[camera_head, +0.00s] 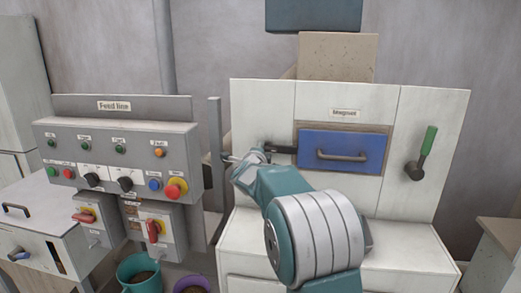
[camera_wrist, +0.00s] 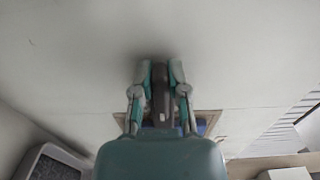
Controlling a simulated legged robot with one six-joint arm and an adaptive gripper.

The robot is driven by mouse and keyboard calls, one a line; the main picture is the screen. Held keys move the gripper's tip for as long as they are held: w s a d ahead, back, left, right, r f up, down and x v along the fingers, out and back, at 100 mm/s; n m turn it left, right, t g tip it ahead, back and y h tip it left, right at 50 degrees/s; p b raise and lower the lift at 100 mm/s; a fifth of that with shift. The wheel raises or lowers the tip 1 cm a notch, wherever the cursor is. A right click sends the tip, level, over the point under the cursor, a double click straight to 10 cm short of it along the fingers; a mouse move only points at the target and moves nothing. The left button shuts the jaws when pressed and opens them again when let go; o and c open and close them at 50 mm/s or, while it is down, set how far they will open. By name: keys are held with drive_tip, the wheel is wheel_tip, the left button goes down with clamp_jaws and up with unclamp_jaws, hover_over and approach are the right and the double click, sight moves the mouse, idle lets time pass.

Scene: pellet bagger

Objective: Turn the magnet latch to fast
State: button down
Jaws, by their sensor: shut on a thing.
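The magnet latch (camera_head: 284,150) is a dark bar at the left edge of the blue drawer (camera_head: 342,150) under the "Magnet" label (camera_head: 345,113). It lies about level, with its right end against the drawer's left side. My gripper (camera_head: 264,151) is at the latch's left part and hides some of it. In the wrist view my gripper's two fingers (camera_wrist: 161,72) are shut on the dark latch (camera_wrist: 159,102), one on each side. A strip of the blue drawer shows behind the fingers there.
A green-handled lever (camera_head: 427,143) stands upright on the panel's right. The "Feed line" control box (camera_head: 115,107) with buttons and red switches is at left. A thin grey post (camera_head: 215,140) stands close left of my gripper. Buckets (camera_head: 140,272) are below.

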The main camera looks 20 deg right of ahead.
drive_tip(key=shift+d+f, duration=0.1)
drive_tip(key=shift+f, duration=0.35)
drive_tip(key=c, duration=0.6)
unclamp_jaws()
drive_tip(key=shift+c, duration=0.2)
drive_tip(key=shift+s+r, duration=0.1)
drive_tip(key=shift+r, duration=0.15)
drive_tip(key=v, duration=1.1)
drive_tip(key=shift+s+a, duration=0.25)
drive_tip(key=shift+s, duration=0.05)
drive_tip(key=s+a+n+g+y, duration=0.1)
drive_tip(key=s+a+n+y, duration=1)
drive_tip(key=n, duration=0.3)
drive_tip(key=s+f+n+g, duration=0.4)
drive_tip(key=s+f+n, duration=0.1)
drive_tip(key=s, duration=0.7)
drive_tip(key=s+f+n+g+h, duration=0.1)
drive_tip(key=s+f+n+g, duration=0.3)
drive_tip(key=s, duration=0.9)
drive_tip(key=shift+a+f+n, duration=0.5)
drive_tip(key=shift+f+n, duration=0.1)
drive_tip(key=shift+n, duration=0.3)
